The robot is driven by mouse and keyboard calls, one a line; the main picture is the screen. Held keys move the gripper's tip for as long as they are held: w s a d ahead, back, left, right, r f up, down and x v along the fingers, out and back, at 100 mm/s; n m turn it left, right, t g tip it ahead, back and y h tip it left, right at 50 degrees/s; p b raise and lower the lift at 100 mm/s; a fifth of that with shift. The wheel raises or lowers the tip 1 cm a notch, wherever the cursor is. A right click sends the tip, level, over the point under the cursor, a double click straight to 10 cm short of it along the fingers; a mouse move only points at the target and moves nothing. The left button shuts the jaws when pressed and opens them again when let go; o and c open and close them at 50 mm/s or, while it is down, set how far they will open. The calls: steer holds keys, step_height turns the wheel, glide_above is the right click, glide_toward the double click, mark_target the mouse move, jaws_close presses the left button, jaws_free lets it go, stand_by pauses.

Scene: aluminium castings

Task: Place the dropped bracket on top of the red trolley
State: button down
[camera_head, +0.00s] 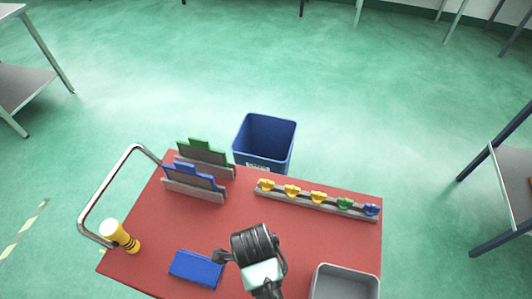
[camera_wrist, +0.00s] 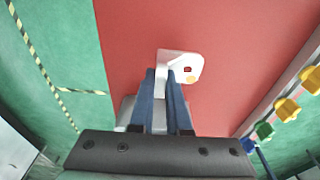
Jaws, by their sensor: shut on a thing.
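The red trolley (camera_head: 215,228) stands in front of me, and its flat top also fills much of the wrist view (camera_wrist: 230,25). My gripper (camera_head: 256,250) is over the near middle of the trolley top. In the wrist view its two blue fingers (camera_wrist: 166,78) are shut on a pale grey bracket (camera_wrist: 182,62) with a dark hole and an orange spot. The bracket sticks out past the fingertips, over the red surface. I cannot tell if it touches the top. In the head view the bracket is hidden by my arm.
On the trolley are a rail of coloured knobs (camera_head: 312,200), two upright plates in holders (camera_head: 195,180), a blue box (camera_head: 196,269), a yellow-and-white lamp (camera_head: 119,236) and a grey tray (camera_head: 345,280). A blue bin (camera_head: 264,142) stands behind. Red space is clear between rail and blue box.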

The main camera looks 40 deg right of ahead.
steer(key=shift+f, duration=2.35)
steer(key=shift+f, duration=0.15)
steer(key=c, duration=0.9)
jaws_free()
steer(key=r, duration=0.4)
steer(key=r+p, duration=0.1)
steer(key=r, duration=0.3)
steer(key=w+r, duration=0.1)
steer(key=r, duration=0.3)
steer(key=shift+w+a+r+p, duration=0.1)
steer(key=shift+a+r+p, duration=0.05)
steer(key=shift+a+p, duration=0.25)
steer(key=shift+w, duration=0.1)
